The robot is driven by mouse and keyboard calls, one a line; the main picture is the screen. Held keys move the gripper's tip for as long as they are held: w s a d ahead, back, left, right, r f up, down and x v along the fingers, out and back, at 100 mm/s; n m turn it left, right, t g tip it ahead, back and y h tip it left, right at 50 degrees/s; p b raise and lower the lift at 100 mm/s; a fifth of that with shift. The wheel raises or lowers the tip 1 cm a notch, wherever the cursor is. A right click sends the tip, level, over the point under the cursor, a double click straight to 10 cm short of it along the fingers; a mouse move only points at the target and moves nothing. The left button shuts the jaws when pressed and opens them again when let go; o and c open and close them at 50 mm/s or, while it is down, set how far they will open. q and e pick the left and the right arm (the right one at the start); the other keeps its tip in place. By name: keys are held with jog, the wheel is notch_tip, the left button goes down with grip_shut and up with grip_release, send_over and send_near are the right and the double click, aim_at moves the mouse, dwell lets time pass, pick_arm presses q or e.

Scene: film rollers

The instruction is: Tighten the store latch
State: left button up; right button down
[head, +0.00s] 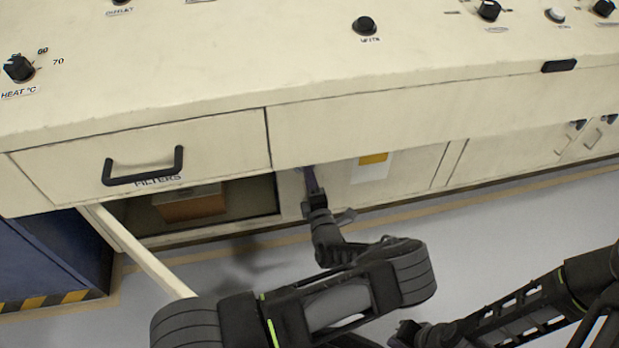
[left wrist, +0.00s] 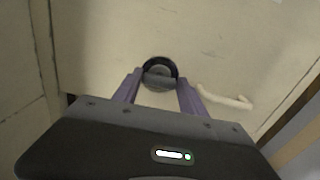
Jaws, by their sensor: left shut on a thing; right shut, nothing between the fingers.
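The latch is a round black knob (left wrist: 160,71) with a grey bar across it, set on a cream panel in the left wrist view. My left gripper (left wrist: 160,82) has its two purple fingers at either side of the bar, shut on it. In the head view my left gripper (head: 309,178) reaches under the counter edge to the lower cabinet front, and the latch itself is hidden there. My right gripper (head: 403,334) is at the bottom of the head view, shut and empty, away from the cabinet.
A pale curved handle (left wrist: 226,98) is right of the latch. A cream cabinet door (head: 143,254) stands open at the left, with a brown box (head: 192,205) inside the compartment. The filters drawer (head: 225,145) above is shut. Grey floor (head: 480,215) is clear at the right.

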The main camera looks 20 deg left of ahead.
dwell(0.3)
pick_arm(q)
jog(key=o, duration=1.4)
jog(key=shift+c, duration=0.2)
jog(key=shift+s, duration=0.1)
jog(key=p+v, duration=0.1)
jog(key=v, duration=0.6)
jog(key=shift+s+d+p, duration=0.2)
jog(key=shift+s+p, duration=0.05)
jog(key=shift+p, duration=0.15)
